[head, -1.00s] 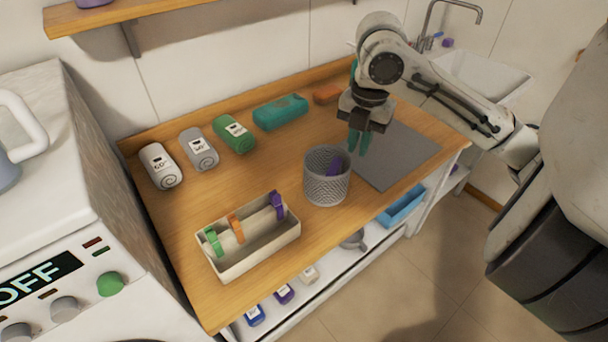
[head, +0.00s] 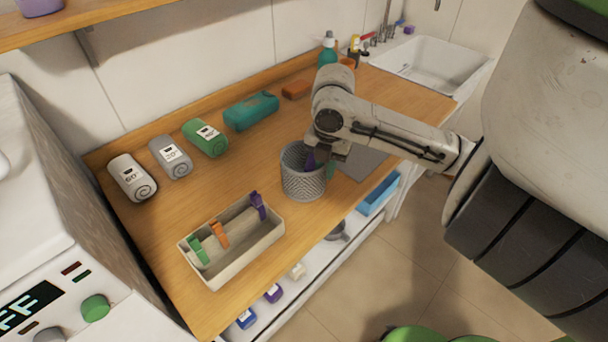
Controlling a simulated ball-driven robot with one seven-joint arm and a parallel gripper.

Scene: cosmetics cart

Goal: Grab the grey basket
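The grey mesh basket (head: 300,184) stands upright on the wooden counter, right of the beige clip box. A purple item (head: 310,160) shows inside it. My gripper (head: 330,166) is lowered at the basket's right rim. A green fingertip shows just right of the basket wall, and the other finger is hidden behind the rim or inside the basket. I cannot tell whether the fingers touch the wall or are closed on it.
A beige box (head: 232,243) with green, orange and purple clips stands at front left. Rolled towels (head: 132,178) and a teal pack (head: 251,111) line the back. A grey mat (head: 362,160) lies to the right, before the sink (head: 430,64). A blue tray (head: 378,193) sits below the counter.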

